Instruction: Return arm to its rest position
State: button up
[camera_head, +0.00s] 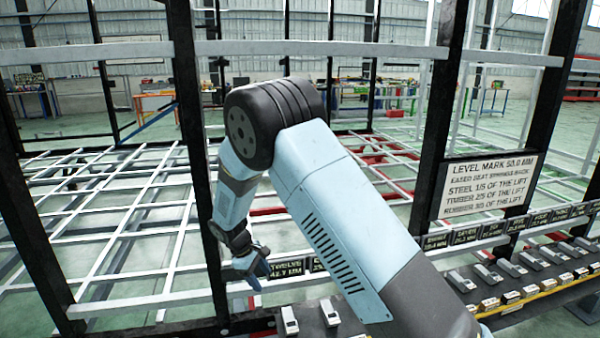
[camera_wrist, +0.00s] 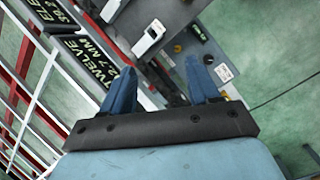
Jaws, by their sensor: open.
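My arm shows in the head view, light blue and dark grey, rising from the bottom right and bending down at its elbow. My gripper (camera_head: 252,272) hangs at the left, close to the black label plates at the left end of the shelf. In the wrist view my gripper (camera_wrist: 160,88) has two blue fingers spread apart with nothing between them. A light block (camera_wrist: 150,38) lies beyond the fingertips on the dark shelf, apart from them. My upper arm hides part of the shelf in the head view.
Black upright posts, such as the right one (camera_head: 436,130), and a white crossbar (camera_head: 230,48) stand near my arm. A lettered sign (camera_head: 487,187) hangs at the right. Several small blocks sit on the shelf (camera_head: 345,325). The white chassis grid (camera_head: 120,215) lies behind.

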jog(key=s+d+r+m+t+y, duration=0.1)
jog(key=s+d+r+m+y, duration=0.2)
jog(key=d+r, duration=0.95)
jog(key=s+d+r+m+y, duration=0.1)
jog(key=s+d+r+m, duration=0.25)
jog(key=d+r, duration=0.95)
jog(key=s+d+r+m+t, duration=0.2)
jog(key=s+d+r, duration=0.3)
jog(key=s, duration=0.5)
jog(key=s+d+r+m+t, duration=0.1)
jog(key=s+d+r+m, duration=0.4)
jog(key=s, duration=0.6)
jog(key=shift+s+r+t, duration=0.3)
jog(key=shift+r+t, duration=0.1)
jog(key=shift+r, duration=0.25)
jog(key=shift+s+d+f, duration=0.1)
jog(key=shift+s+d, duration=0.05)
jog(key=shift+s, duration=0.4)
